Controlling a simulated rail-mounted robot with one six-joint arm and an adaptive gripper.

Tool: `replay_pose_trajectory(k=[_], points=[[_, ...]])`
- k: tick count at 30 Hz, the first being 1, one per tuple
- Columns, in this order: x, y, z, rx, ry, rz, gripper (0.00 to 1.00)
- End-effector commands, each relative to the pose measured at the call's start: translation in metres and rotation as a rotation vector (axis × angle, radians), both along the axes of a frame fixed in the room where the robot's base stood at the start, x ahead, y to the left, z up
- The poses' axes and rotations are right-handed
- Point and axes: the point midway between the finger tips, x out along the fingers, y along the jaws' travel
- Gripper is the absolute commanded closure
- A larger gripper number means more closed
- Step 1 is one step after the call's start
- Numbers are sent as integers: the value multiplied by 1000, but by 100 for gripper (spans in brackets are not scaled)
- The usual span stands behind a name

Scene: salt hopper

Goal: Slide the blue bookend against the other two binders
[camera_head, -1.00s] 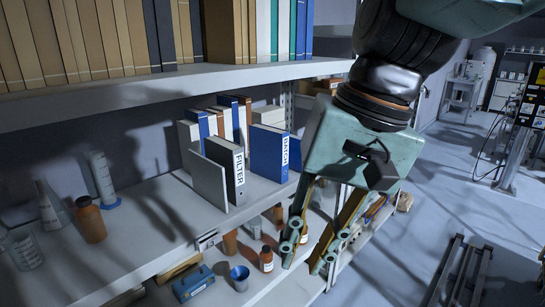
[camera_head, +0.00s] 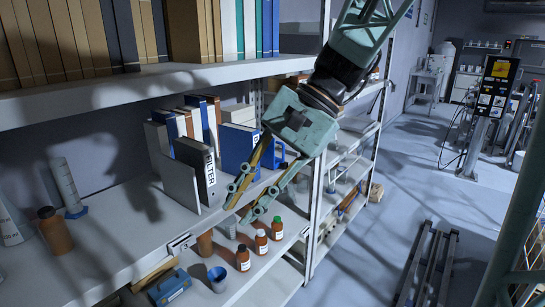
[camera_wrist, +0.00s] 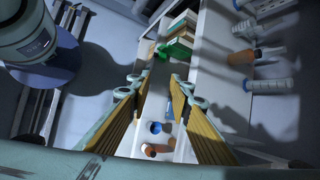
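A blue binder (camera_head: 236,147) stands upright on the middle shelf. A black binder marked FILTER (camera_head: 207,178) stands to its left with a visible gap between them. A pale grey upright panel (camera_head: 180,183) stands close against the black binder's left side. I see no separate piece that is plainly a blue bookend. My gripper (camera_head: 240,208) is open and empty, pointing down at the shelf's front edge, before the blue binder and covering part of its lower right. In the wrist view its fingers (camera_wrist: 160,78) are spread, with nothing between the tips; the binders cannot be made out there.
Several books (camera_head: 197,118) stand behind the binders, and a blue jug-like object (camera_head: 275,153) is to the right. A brown bottle (camera_head: 54,230) and a measuring cylinder (camera_head: 66,186) stand at left. Bottles (camera_head: 262,241) and a blue cup (camera_head: 217,277) fill the lower shelf. A shelf post (camera_head: 318,195) stands right.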

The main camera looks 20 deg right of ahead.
Motion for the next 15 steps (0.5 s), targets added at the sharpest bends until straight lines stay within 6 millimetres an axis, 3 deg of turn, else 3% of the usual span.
replay_pose_trajectory(k=[15], points=[[88,-32,-6,239,106,-231,81]])
